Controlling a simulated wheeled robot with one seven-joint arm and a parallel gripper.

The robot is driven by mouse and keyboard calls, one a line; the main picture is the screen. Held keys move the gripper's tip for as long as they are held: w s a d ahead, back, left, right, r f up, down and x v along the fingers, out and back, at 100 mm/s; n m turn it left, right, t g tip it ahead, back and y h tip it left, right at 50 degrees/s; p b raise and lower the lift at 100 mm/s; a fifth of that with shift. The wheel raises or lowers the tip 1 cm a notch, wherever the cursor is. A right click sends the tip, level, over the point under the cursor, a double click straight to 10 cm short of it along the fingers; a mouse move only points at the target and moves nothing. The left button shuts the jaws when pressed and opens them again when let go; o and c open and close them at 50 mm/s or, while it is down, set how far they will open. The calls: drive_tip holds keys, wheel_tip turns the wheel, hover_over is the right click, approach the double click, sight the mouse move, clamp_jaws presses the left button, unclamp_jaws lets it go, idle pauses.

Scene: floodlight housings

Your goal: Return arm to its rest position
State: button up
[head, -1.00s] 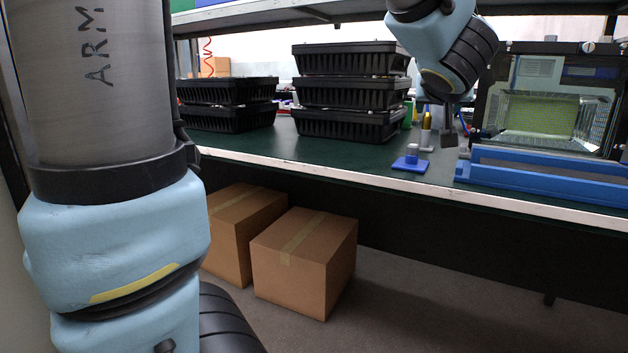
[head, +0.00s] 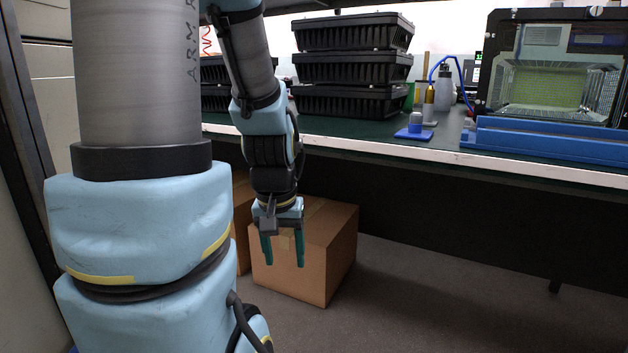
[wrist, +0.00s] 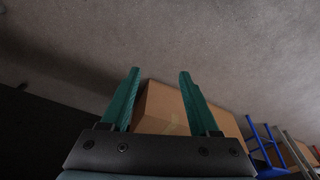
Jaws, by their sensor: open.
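My gripper (head: 284,250) hangs down in front of the bench edge in the head view. Its two green fingers are apart with nothing between them. Behind it stands a cardboard box (head: 330,250) on the floor; the fingers overlap it in the picture. In the wrist view my gripper (wrist: 156,80) shows both fingers spread, with a cardboard box (wrist: 165,108) beyond them and grey floor above. I cannot tell the exact gap between fingers and box.
The green bench (head: 350,131) holds stacked black trays (head: 352,68), a blue-based part (head: 414,133), a blue fixture (head: 540,141) and a floodlight housing (head: 550,85). A second box (head: 243,215) is partly hidden behind my arm. The floor (head: 440,290) at right is clear.

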wheel_tip(320, 180, up, 35)
drive_tip(key=a+p, duration=0.1)
drive_tip(key=p, duration=3.5)
drive_tip(key=shift+s+r, duration=0.2)
drive_tip(key=shift+s, duration=0.25)
